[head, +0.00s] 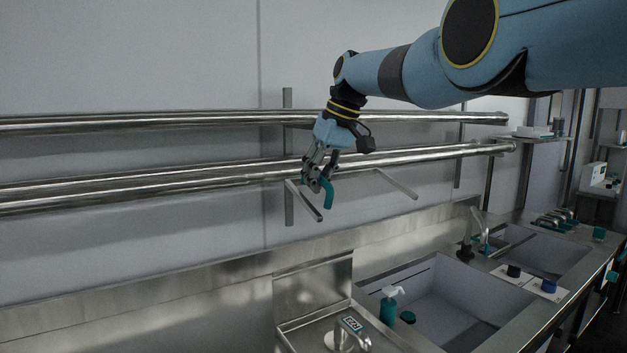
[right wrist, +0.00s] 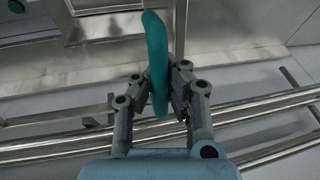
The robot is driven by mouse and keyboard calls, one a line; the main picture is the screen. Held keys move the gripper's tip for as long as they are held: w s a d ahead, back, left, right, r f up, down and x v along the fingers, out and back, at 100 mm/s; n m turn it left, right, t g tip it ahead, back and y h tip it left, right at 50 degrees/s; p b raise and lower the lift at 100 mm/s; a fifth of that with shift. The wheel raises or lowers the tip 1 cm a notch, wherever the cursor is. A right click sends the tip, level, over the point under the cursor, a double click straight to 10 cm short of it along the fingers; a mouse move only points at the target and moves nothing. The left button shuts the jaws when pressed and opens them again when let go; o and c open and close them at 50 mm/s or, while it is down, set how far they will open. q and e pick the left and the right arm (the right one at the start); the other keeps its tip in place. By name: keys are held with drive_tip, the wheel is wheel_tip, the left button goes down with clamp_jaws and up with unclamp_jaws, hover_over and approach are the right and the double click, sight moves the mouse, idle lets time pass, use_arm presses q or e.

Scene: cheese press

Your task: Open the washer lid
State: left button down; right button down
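My right gripper (head: 318,176) is in front of the steel wall rails, high above the counter. Its fingers are closed on a curved teal piece (head: 328,194), which looks like a handle. In the right wrist view the teal piece (right wrist: 157,62) stands between the fingertips of the right gripper (right wrist: 158,85). I cannot tell whether it is attached to anything. A plain steel panel (head: 313,291) stands upright behind a small steel basin at the bottom of the head view. I cannot tell whether it is the washer lid. My left gripper is not in view.
Two steel rails (head: 100,186) run along the wall, with bracket bars (head: 304,202) close to the gripper. The air above the sink is clear.

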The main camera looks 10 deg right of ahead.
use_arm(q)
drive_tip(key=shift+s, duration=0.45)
use_arm(e)
drive_tip(key=shift+w+d+r, duration=0.1)
drive_tip(key=shift+d+r, duration=0.05)
drive_tip(key=shift+r, duration=0.15)
drive_tip(key=c, duration=1.5)
unclamp_jaws()
drive_tip(key=shift+s+d, duration=0.15)
drive_tip(key=shift+s, duration=0.1)
drive_tip(key=shift+o, duration=1.1)
drive_tip(key=shift+f, duration=0.1)
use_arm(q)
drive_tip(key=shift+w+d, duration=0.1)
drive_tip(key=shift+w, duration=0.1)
use_arm(e)
drive_tip(key=v, duration=1.2)
drive_tip(key=shift+w, duration=0.1)
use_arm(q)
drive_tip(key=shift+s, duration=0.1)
use_arm(e)
drive_tip(key=shift+f, duration=0.1)
